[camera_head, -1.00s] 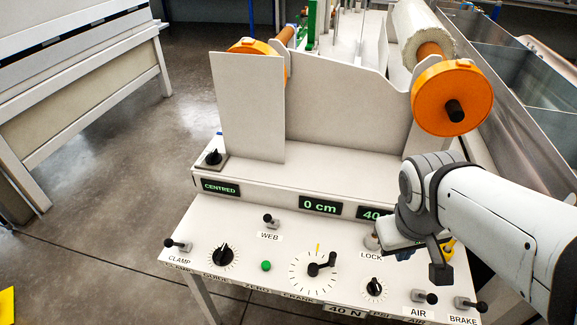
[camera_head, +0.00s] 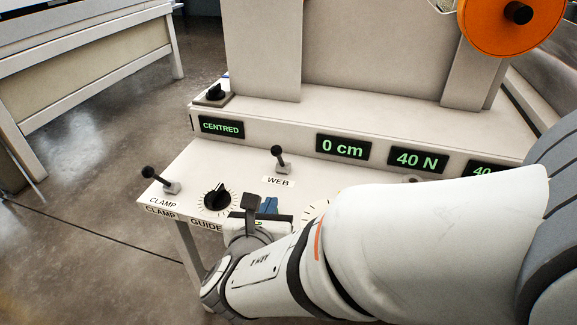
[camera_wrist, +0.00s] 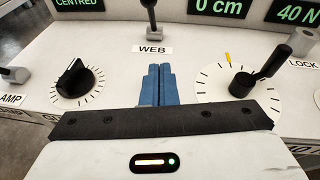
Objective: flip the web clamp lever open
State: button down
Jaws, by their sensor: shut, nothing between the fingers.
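The lever labelled CLAMP (camera_head: 160,180) stands at the left end of the white panel, its black knob tilted to the left. In the wrist view only part of it (camera_wrist: 14,75) shows at the left edge. A second lever labelled WEB (camera_head: 279,158) stands at the middle back of the panel; its base and lower stem also show in the wrist view (camera_wrist: 155,30). My gripper (camera_head: 268,204) is over the panel, right of the CLAMP lever and in front of the WEB label. Its blue fingers (camera_wrist: 156,84) are together and empty, apart from both levers.
A black GUIDE dial (camera_head: 217,197) sits between the CLAMP lever and my gripper. A round scale with a black crank (camera_wrist: 243,84) is right of the fingers. Displays reading CENTRED (camera_head: 221,127), 0 cm (camera_head: 342,147) and 40 N (camera_head: 417,160) line the panel's back.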

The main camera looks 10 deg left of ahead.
jog(key=shift+s+a+f+n, duration=0.1)
jog(key=shift+s+a+n, duration=0.1)
jog(key=shift+a+n, duration=0.15)
jog(key=b, duration=0.4)
send_near(279, 160)
jog(key=f, duration=0.1)
jog(key=w+f, duration=0.2)
jog(key=f, duration=0.1)
jog(key=shift+d+f, duration=0.1)
jog(key=shift+d, duration=0.15)
jog(key=w, duration=0.1)
jog(key=w+r, duration=0.1)
jog(key=w, duration=0.1)
jog(key=shift+a+r, duration=0.25)
jog(key=shift+r, duration=0.1)
jog(key=shift+w+a+r, duration=0.1)
jog(key=shift+w+r, duration=0.2)
jog(key=shift+w, duration=0.05)
